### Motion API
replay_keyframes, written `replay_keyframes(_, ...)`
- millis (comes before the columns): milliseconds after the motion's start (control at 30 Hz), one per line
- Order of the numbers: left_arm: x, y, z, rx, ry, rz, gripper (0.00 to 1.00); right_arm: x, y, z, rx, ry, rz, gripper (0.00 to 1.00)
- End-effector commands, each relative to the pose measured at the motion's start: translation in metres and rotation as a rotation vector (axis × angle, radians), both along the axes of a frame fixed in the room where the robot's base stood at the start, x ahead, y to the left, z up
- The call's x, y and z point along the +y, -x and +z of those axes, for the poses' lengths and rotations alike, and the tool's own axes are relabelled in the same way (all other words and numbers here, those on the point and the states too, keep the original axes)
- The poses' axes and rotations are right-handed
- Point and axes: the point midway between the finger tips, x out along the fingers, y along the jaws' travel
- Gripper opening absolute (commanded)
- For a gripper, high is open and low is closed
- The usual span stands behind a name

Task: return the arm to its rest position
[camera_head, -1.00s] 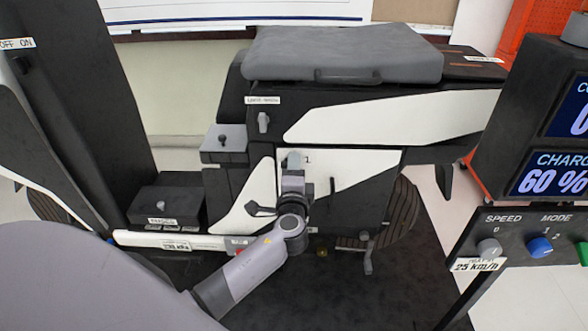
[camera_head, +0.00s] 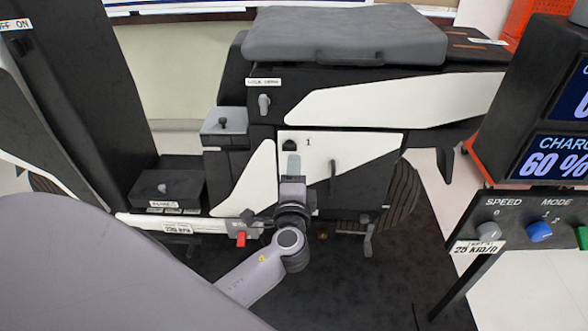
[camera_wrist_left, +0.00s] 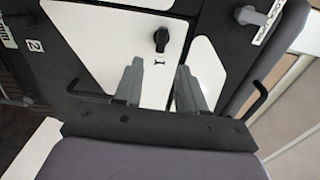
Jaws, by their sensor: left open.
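My left arm (camera_head: 262,270) comes in from the lower left in the head view, its wrist turned up toward the white panel marked 1 (camera_head: 350,150). The left gripper (camera_head: 290,160) is in front of that panel, just below its dark knob (camera_head: 289,146). In the left wrist view, the gripper's two fingers (camera_wrist_left: 158,75) are apart with nothing between them. The knob (camera_wrist_left: 161,40) shows beyond the fingertips, apart from them. My right gripper is in no view.
The black and white chassis (camera_head: 400,105) with its grey seat (camera_head: 345,38) stands behind the gripper. A red switch (camera_head: 241,239) is left of my wrist. A control panel with knobs (camera_head: 520,230) is at the right. Dark floor mat (camera_head: 370,290) lies clear at lower right.

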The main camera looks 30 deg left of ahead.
Motion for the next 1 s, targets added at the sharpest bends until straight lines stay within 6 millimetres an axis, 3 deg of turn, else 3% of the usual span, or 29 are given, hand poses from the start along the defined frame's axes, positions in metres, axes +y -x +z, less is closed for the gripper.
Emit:
replay_keyframes(333, 0.000, 0.001, -0.001, 0.007, 0.012, -0.005, 0.40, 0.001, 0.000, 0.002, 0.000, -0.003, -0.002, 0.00)
replay_keyframes(467, -0.005, 0.012, -0.016, 0.053, 0.114, -0.040, 0.40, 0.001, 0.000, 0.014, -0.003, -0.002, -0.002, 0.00)
replay_keyframes(567, -0.014, 0.032, -0.038, 0.118, 0.279, -0.089, 0.40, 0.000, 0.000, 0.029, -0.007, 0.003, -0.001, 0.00)
replay_keyframes(733, -0.040, 0.082, -0.070, 0.216, 0.642, -0.154, 0.40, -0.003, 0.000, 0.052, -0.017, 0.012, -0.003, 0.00)
replay_keyframes(867, -0.060, 0.124, -0.079, 0.257, 0.929, -0.169, 0.40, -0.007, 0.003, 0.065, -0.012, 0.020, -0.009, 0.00)
replay_keyframes(1000, -0.079, 0.166, -0.076, 0.266, 1.219, -0.151, 0.40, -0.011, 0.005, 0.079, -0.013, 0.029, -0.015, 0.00)
